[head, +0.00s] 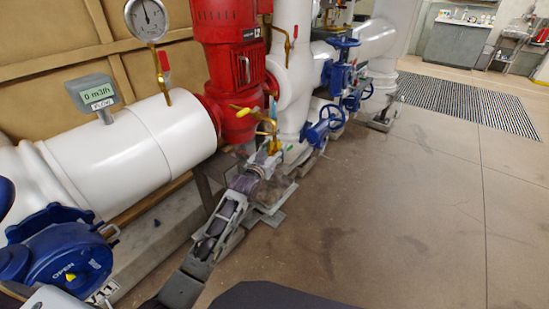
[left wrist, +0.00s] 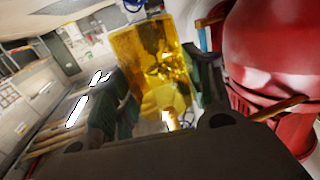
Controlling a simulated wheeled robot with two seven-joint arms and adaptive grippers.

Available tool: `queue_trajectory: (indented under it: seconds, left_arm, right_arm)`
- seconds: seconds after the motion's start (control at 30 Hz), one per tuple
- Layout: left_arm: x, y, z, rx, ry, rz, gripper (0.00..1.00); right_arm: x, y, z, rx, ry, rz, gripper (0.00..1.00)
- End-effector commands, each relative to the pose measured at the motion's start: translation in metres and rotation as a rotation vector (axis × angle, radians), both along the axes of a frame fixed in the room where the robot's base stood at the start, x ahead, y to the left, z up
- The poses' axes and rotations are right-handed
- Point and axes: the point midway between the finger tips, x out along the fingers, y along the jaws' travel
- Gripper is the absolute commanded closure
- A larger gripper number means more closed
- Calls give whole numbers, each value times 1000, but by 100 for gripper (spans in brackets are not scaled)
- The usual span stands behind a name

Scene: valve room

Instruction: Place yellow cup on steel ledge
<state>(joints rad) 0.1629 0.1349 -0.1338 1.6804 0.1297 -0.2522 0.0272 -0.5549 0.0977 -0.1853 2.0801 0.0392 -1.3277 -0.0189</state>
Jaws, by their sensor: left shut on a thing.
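The yellow cup (left wrist: 152,62) is see-through and fills the middle of the left wrist view, between the two dark fingers. My left gripper (head: 266,158) reaches in from the bottom of the head view to the foot of the red pump; it also shows in the left wrist view (left wrist: 165,108), shut on the cup. In the head view the cup is mostly hidden by the gripper and the pipework, with only a small yellow patch near the fingertips. I cannot tell for sure which surface is the steel ledge. My right gripper is not in view.
The red pump (head: 235,65) stands close to my left gripper, beside white pipes (head: 165,130) and blue valves (head: 325,125). A blue valve actuator (head: 60,250) is at lower left. The floor (head: 400,200) on the right is clear, with a striped mat (head: 465,103) and a sink cabinet (head: 455,45) farther back.

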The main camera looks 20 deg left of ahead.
Motion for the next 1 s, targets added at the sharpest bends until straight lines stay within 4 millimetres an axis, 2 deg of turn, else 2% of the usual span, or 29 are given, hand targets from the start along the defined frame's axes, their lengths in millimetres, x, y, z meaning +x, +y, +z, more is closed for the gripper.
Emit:
queue_trajectory:
  seconds: [0.37, 0.57, 0.73, 1.0]
  left_arm:
    - [1, 0, -1, -1, 0, 0, 67]
    - [1, 0, -16, -1, 1, 0, 67]
    - [1, 0, -33, -1, 1, 0, 67]
    - [1, 0, -35, -1, 0, 0, 67]
  right_arm:
    - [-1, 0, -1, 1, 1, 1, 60]
    - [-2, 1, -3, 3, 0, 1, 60]
    - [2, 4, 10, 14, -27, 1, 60]
    - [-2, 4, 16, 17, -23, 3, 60]
